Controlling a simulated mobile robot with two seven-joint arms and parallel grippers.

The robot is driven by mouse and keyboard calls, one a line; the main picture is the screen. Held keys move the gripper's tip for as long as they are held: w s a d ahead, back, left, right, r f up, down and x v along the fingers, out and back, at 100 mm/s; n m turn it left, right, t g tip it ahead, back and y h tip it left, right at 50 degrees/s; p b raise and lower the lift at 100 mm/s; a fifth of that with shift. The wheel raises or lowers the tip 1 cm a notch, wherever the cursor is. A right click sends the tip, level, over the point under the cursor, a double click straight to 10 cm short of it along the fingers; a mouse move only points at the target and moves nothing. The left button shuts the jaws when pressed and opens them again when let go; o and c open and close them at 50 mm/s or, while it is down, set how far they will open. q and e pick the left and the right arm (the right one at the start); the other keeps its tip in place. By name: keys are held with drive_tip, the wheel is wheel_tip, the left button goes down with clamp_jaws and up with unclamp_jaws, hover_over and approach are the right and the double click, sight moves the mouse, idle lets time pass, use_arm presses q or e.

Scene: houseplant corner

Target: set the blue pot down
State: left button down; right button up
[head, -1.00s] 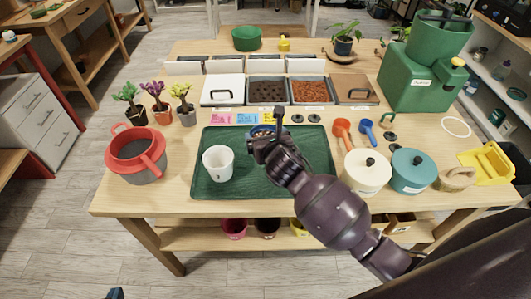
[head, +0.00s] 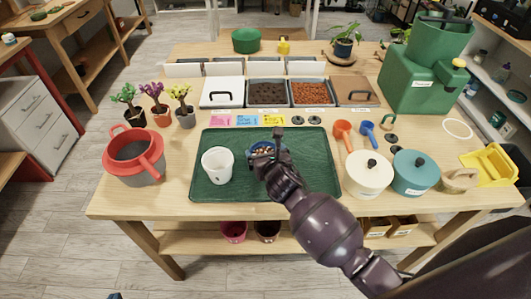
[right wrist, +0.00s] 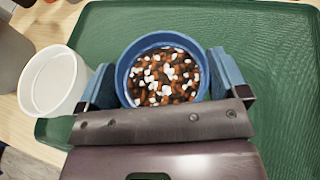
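The blue pot (right wrist: 126,62) holds a mix of brown, orange and white bits. It sits between the two blue fingers of my right gripper (head: 268,157), which press against its sides. In the head view the blue pot (head: 262,146) is over the middle of the green tray (head: 310,175), partly hidden by my gripper. I cannot tell whether its base touches the tray. Only a tip of my left gripper (head: 115,296) shows at the bottom left edge; its opening cannot be seen.
A white pot (head: 217,166) stands on the tray, left of the blue pot. A cream lidded pot (head: 367,178) and a teal one (head: 413,174) stand right of the tray. The tray's right part is clear.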

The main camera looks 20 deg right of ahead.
drive_tip(key=shift+o, duration=0.7)
drive_tip(key=shift+r, duration=0.15)
drive_tip(key=p+v, duration=0.1)
drive_tip(key=v, duration=1.1)
drive_tip(key=s+f+m, duration=0.1)
drive_tip(key=m, duration=0.1)
drive_tip(key=d+f+m, duration=0.1)
drive_tip(key=m, duration=0.2)
drive_tip(key=s+d+f+m+g, duration=0.1)
drive_tip(key=m, duration=0.1)
drive_tip(key=shift+s+d+f+m, duration=0.1)
drive_tip(key=shift+s+f+m, duration=0.15)
drive_tip(key=shift+s+m, duration=0.1)
drive_tip(key=s+d+f+m, duration=0.4)
drive_tip(key=s+m, duration=0.2)
drive_tip(key=m, duration=0.7)
drive_tip(key=s+d+f+m+g, duration=0.1)
drive_tip(key=s+d+f+m, duration=0.2)
drive_tip(key=m, duration=1.1)
drive_tip(key=s+d, duration=0.2)
drive_tip(key=s, duration=0.1)
drive_tip(key=shift+f, duration=0.4)
